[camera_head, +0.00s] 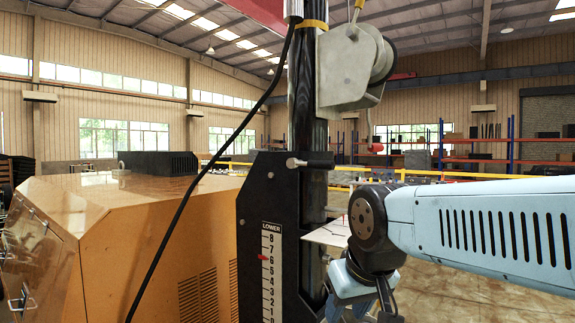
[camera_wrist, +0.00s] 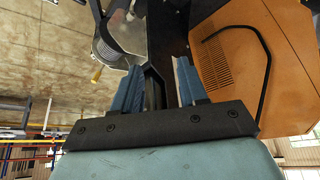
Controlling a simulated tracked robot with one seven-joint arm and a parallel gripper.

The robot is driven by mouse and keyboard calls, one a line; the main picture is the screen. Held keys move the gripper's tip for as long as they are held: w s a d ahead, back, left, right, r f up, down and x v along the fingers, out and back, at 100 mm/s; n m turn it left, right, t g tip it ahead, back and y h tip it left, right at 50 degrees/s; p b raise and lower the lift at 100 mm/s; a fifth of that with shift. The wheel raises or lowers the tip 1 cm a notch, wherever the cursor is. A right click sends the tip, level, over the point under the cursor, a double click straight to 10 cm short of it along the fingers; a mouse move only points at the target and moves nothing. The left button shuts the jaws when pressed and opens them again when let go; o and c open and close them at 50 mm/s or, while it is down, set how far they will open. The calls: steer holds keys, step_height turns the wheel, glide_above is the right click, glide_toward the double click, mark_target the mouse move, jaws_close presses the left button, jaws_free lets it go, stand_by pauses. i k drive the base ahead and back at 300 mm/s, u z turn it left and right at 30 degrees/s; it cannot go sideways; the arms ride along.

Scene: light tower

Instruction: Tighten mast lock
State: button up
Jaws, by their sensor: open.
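The black mast (camera_head: 308,90) stands upright in the middle of the head view. A short bolt with a pale metal end (camera_head: 295,162), which looks like the mast lock, sticks out at the top of the black bracket (camera_head: 255,195). The bracket carries a white "LOWER" number scale (camera_head: 271,270) with a red marker (camera_head: 263,257). My gripper (camera_head: 350,290) is low, right of the mast and below the bolt, partly cut off by the frame edge. In the wrist view my gripper (camera_wrist: 160,65) has its blue fingers apart, with dark mast structure visible beyond the gap. I cannot make out the lock there.
A black cable (camera_head: 215,155) hangs left of the mast. The orange generator housing (camera_head: 140,230) fills the left. Open floor (camera_head: 470,295) lies to the right.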

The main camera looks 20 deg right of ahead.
mark_target(291, 163)
steer(key=u, duration=0.35)
steer(key=i, duration=0.2)
steer(key=z, duration=1.2)
steer(key=k, duration=1.75)
steer(key=u, duration=0.45)
steer(key=i, duration=1)
steer(key=z, duration=0.15)
